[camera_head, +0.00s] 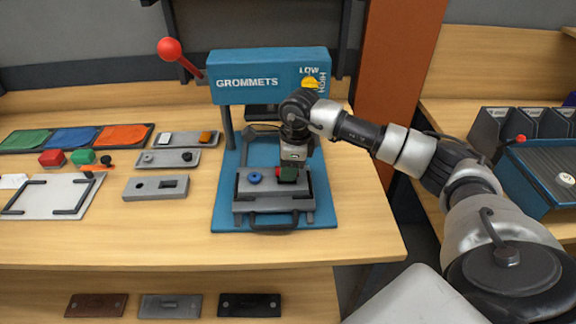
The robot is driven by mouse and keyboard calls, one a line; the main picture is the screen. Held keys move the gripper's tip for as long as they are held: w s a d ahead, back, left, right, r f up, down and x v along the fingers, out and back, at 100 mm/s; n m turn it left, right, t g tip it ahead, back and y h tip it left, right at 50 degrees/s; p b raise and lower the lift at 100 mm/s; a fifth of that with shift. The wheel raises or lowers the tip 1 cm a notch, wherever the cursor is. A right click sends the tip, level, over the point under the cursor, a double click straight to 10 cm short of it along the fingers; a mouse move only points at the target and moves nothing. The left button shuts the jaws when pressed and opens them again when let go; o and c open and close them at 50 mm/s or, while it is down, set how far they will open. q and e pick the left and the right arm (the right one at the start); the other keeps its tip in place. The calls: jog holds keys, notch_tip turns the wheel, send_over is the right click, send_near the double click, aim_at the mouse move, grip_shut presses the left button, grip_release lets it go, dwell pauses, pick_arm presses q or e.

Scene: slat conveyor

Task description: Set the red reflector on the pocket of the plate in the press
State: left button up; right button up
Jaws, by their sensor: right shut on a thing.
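The press (268,64) is blue, with "GROMMETS" on its head and a lever with a red knob at the left. Below the head lies a grey plate (262,189) on a carrier with a dark front handle. A blue round piece (255,177) sits on the plate's left part. My right gripper (290,168) reaches in from the right and points down over the plate's right part. It is shut on a small piece, mostly hidden; a red edge, seemingly the red reflector (279,173), shows beside dark green at the fingertips. I cannot tell if it touches the plate. My left gripper is out of view.
On the table at left are green, blue and orange trays (72,139), a red block (52,157), a green block (83,156), grey fixtures (156,187) and a white board (48,196). A shelf below holds several flat plates (170,305). An orange-brown post (395,60) stands behind my right arm.

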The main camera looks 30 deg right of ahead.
jog(key=shift+f+b, duration=0.85)
jog(key=shift+b, duration=0.05)
dwell(1.6)
jog(key=o, duration=1)
jog(key=shift+r, duration=0.1)
jog(key=r, duration=0.3)
jog(key=d+r+b, duration=0.1)
jog(key=r, duration=0.3)
jog(key=s+r, duration=0.1)
jog(key=r, duration=0.2)
jog(key=shift+d+r+b, duration=0.2)
jog(key=shift+r+b, duration=0.05)
jog(key=shift+b, duration=0.1)
